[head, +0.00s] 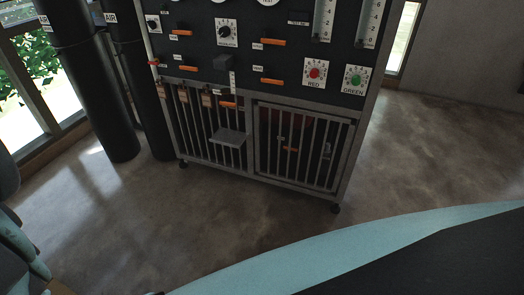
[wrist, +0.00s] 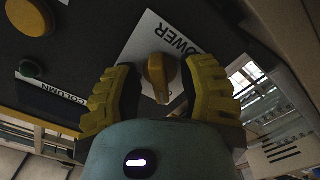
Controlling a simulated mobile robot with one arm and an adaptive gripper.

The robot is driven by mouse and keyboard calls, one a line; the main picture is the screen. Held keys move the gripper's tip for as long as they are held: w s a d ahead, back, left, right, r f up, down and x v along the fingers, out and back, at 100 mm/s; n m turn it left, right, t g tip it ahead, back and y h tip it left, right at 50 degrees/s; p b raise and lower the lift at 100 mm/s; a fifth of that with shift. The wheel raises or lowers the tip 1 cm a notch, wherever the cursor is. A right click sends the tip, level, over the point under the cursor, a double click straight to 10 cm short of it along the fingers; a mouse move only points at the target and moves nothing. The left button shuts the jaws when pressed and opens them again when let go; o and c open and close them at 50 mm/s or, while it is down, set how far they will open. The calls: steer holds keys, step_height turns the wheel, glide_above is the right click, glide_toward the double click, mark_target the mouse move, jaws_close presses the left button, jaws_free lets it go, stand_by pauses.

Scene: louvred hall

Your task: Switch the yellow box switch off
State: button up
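In the wrist view a yellow-orange knob (wrist: 158,72) stands on a white plate marked POWER (wrist: 150,38), on a dark panel. It is the only yellow switch knob with that label. My gripper (wrist: 160,66) has its two yellow, ridged fingers with dark pads on either side of the knob. The fingers are spread, and a narrow gap seems to show between each pad and the knob. The knob's far side is partly hidden by the viewing angle. Neither the knob nor my gripper shows in the head view.
In the wrist view a green button (wrist: 32,68) sits by a COLUMN label (wrist: 50,88), and a round orange-brown part (wrist: 30,17) is above. The head view shows a wheeled control rack (head: 255,120), dark AIR cylinders (head: 95,85) and clear floor (head: 200,225).

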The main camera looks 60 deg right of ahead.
steer(key=p+v, duration=0.2)
steer(key=v, duration=0.5)
stand_by(0.5)
steer(key=shift+s, duration=0.15)
